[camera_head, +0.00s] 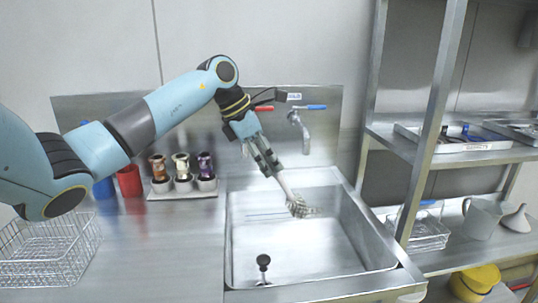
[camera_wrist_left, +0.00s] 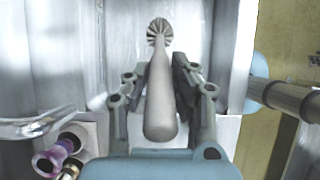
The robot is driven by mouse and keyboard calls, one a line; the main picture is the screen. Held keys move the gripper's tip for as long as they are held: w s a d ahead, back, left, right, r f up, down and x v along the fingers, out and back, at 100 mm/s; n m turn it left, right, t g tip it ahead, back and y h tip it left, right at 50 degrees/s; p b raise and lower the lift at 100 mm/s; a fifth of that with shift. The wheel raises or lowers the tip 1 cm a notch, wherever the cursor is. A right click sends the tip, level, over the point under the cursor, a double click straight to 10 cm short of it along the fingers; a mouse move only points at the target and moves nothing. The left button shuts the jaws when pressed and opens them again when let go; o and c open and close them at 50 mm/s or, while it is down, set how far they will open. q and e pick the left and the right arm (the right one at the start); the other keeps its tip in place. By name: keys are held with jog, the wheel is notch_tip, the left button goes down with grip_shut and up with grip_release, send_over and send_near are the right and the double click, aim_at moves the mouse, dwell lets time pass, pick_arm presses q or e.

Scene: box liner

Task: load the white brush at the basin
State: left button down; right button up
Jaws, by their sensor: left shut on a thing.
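My left gripper (camera_head: 265,160) is shut on the white brush (camera_head: 299,207) by its pale handle. In the head view the brush tilts down to the right, with its bristle head low over the basin (camera_head: 300,250). I cannot tell whether the head touches the basin. In the left wrist view the brush handle (camera_wrist_left: 160,105) lies between the two fingers (camera_wrist_left: 158,80), and the round bristle head points away. A tap (camera_head: 304,130) with a blue lever stands on the wall behind the basin. My right gripper is not in view.
A dark-knobbed plug (camera_head: 263,263) stands in the basin. Left of it, a rack (camera_head: 183,187) holds three coloured handled items. A red cup (camera_head: 129,181) and a wire basket (camera_head: 45,250) are further left. A metal shelf (camera_head: 435,120) rises at the right with a jug (camera_head: 481,218).

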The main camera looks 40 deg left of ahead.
pick_arm(q)
notch_tip(320, 180, down, 13)
jog(key=b, duration=1.1)
jog(key=shift+r, duration=0.1)
jog(key=shift+r+p, duration=2.55)
jog(key=shift+r, duration=2.55)
jog(key=shift+r+p, duration=1.35)
jog(key=shift+r, duration=1.25)
jog(key=shift+r+p, duration=1.05)
jog(key=shift+r, duration=0.95)
jog(key=shift+f, duration=0.1)
